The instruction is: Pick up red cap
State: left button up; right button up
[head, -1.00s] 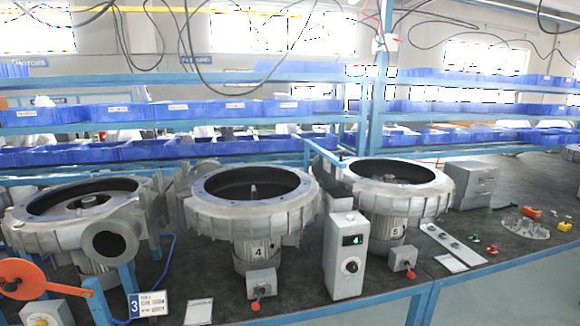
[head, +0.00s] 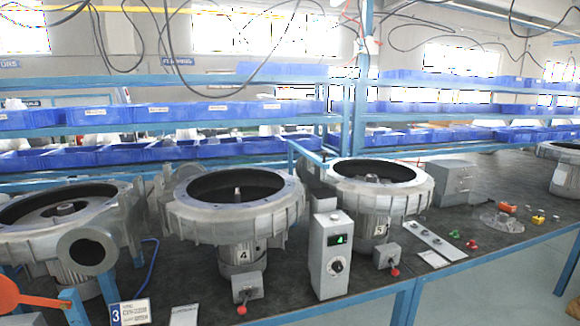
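A small red piece (head: 471,244), which looks like the red cap, lies on the dark bench top at the right. It is next to a small green piece (head: 454,233) and to the right of a pale strip (head: 430,237) with several dark fittings. It is small in the picture, so its exact shape cannot be told. Neither of my grippers shows in the head view.
Blower housings (head: 235,205) stand along the bench (head: 290,295). A grey control box (head: 331,255) stands near the front edge. An orange block (head: 507,208), a yellow block (head: 538,219) and a clear disc (head: 502,221) lie at the right. Blue bins (head: 180,112) fill the racks behind.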

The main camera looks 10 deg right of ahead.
aim_at(472, 245)
jog(key=i+l+z, duration=0.2)
jog(key=l, duration=0.55)
jog(key=i+l+z, duration=0.2)
jog(key=i+l, duration=0.3)
jog(key=l, duration=0.2)
jog(key=i+l+z, duration=0.2)
jog(key=i+l, duration=0.2)
jog(key=l, duration=0.25)
jog(key=i+l+z, duration=0.2)
jog(key=i+l, duration=0.25)
jog(key=l, duration=0.15)
